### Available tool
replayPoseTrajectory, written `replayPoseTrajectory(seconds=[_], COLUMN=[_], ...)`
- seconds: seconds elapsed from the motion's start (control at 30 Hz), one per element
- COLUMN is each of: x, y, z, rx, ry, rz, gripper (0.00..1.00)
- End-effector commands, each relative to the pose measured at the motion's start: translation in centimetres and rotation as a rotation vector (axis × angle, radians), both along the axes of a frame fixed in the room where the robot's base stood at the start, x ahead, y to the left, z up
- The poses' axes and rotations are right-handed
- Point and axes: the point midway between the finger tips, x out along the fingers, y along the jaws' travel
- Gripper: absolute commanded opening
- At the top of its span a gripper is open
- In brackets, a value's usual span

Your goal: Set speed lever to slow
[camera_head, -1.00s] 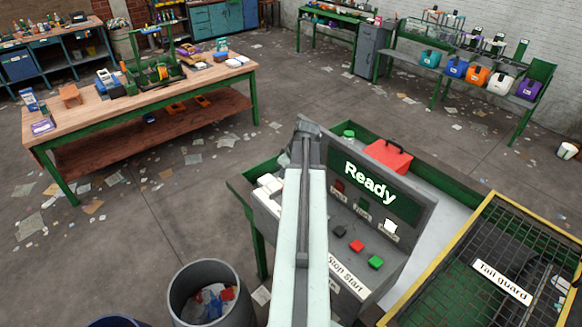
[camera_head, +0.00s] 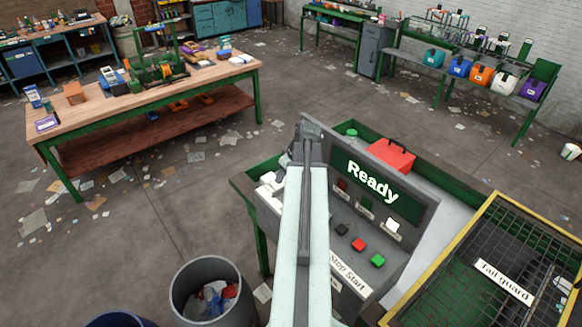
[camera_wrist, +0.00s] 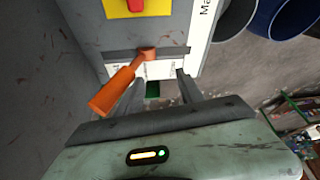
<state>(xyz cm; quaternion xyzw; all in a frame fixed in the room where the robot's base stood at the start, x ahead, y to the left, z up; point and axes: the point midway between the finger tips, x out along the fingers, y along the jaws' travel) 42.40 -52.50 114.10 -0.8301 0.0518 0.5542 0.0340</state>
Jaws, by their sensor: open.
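The orange speed lever (camera_wrist: 118,86) is in the wrist view, on a grey panel face. Its pivot is near the top, and its handle points down and left in the picture. A white label strip with small print, too small to read, lies behind the pivot. My gripper (camera_wrist: 160,86) is open and empty, with its two fingers apart below the label. The lever's handle lies to the left, overlapping the left finger in the picture; I cannot tell whether they touch. In the head view my arm covers part of the control console (camera_head: 415,225), and the lever is hidden.
A red knob on a yellow plate (camera_wrist: 112,9) is above the lever. The console has a "Ready" screen (camera_head: 372,182) and red and green buttons. A grey bin (camera_head: 183,295) stands left of it. The caged tail guard (camera_head: 500,235) is at right.

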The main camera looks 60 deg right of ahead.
Motion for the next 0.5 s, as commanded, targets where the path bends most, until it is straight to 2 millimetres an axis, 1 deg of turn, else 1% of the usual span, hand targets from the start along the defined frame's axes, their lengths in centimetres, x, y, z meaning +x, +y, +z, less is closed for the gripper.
replayPoseTrajectory(seconds=[0.03, 0.1, 0.3, 0.5], x=[0.0, -0.3, -1.3, -2.3], y=[-1.0, -1.7, -2.8, -3.4], z=[0.5, 1.0, 2.3, 3.6], rx=[-0.001, -0.001, -0.003, -0.004], ry=[0.0, 0.001, 0.004, 0.004], rz=[-0.003, -0.004, -0.005, -0.008], gripper=[0.45, 0.45, 0.45, 0.45])
